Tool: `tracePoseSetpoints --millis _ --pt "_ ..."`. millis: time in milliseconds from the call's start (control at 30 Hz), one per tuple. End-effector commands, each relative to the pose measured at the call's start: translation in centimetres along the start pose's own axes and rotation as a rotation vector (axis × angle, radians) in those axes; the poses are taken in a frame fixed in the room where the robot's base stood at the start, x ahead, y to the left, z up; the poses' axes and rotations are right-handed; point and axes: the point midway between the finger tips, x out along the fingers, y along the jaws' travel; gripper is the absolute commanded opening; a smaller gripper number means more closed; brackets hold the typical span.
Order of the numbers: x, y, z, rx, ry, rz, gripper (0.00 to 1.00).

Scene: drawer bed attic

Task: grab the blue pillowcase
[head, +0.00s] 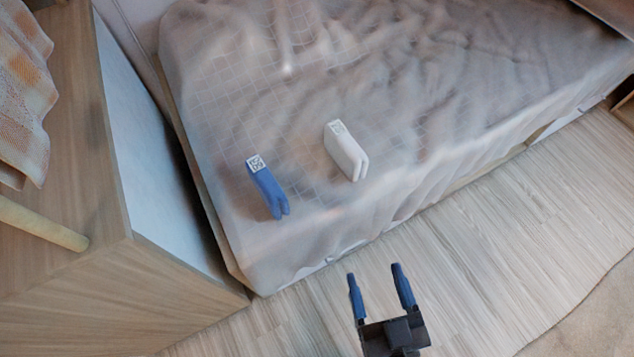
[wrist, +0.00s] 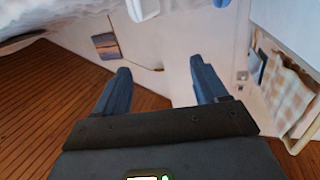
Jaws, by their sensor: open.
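The blue pillowcase (head: 268,191) is a small folded blue bundle with a white patterned label at its far end. It lies on the bed (head: 420,110) near the front left corner. In the wrist view a bit of blue (wrist: 221,3) shows at the top edge, probably the same pillowcase. My gripper (head: 374,270) is open and empty, its two blue fingers apart. In the head view it appears in front of the bed's near edge, below and right of the pillowcase. The fingers (wrist: 158,82) also show in the wrist view with nothing between them.
A similar white folded bundle (head: 345,150) lies on the bed to the right of the blue one. A wooden cabinet (head: 120,270) stands left of the bed, with a checked cloth (head: 22,95) above it. Wooden floor (head: 500,230) is clear at the lower right.

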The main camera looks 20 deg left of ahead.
Motion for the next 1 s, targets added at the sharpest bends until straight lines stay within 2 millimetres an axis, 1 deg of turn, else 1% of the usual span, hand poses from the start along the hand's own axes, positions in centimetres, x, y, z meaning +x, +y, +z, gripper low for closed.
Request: tracePoseSetpoints --millis 33,100,167,200,300,400,500,633,867,1000 --pt "3.0 -1.5 1.1 -0.007 0.017 -0.056 0.72" --pt "6.3 -3.6 2.0 -0.012 0.034 -0.125 0.72" --pt "8.9 -5.5 2.6 -0.017 0.044 -0.18 0.72" --pt "10.6 -6.8 2.8 -0.019 0.051 -0.213 0.72" --pt "13.7 -9.7 3.1 -0.024 0.063 -0.283 0.72" --pt "15.7 -11.8 3.1 -0.028 0.069 -0.331 0.72" --pt "16.7 -12.9 3.1 -0.03 0.072 -0.356 0.72" --pt "17.8 -13.7 3.0 -0.03 0.074 -0.368 0.72" --pt "20.0 -14.4 2.8 -0.031 0.074 -0.367 0.72" --pt "21.8 -14.8 2.6 -0.03 0.076 -0.366 0.72"
